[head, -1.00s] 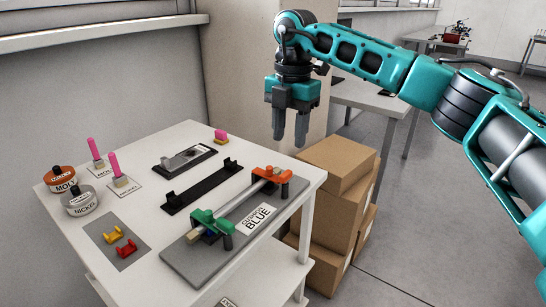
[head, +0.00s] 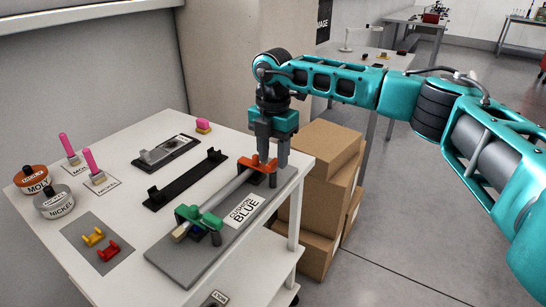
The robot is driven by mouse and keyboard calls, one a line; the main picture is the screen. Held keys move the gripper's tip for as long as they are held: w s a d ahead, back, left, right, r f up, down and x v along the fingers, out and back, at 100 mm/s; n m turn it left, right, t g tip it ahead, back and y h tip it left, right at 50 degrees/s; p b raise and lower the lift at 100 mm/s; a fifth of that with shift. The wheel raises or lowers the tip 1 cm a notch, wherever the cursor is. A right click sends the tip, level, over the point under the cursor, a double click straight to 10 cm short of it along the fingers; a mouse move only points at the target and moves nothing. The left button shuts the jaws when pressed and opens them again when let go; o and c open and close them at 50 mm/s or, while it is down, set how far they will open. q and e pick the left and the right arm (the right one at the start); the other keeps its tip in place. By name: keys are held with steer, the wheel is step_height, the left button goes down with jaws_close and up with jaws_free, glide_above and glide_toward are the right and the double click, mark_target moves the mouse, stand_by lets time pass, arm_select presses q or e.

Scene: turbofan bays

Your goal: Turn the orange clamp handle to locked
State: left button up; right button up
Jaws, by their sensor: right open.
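The orange clamp (head: 258,165) stands at the far end of a grey fixture plate (head: 185,265) on the white table. A light rod (head: 232,187) runs from it to the green clamp (head: 207,220) at the plate's near end. My right gripper (head: 272,161) points down at the orange clamp, its fingers open around or beside the handle area. The fingers hide part of the clamp, and I cannot tell whether they touch it. My left gripper is out of view.
Cardboard boxes (head: 325,165) stand right of the table.

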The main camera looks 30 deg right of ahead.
steer(key=shift+f, duration=0.55)
jaws_close()
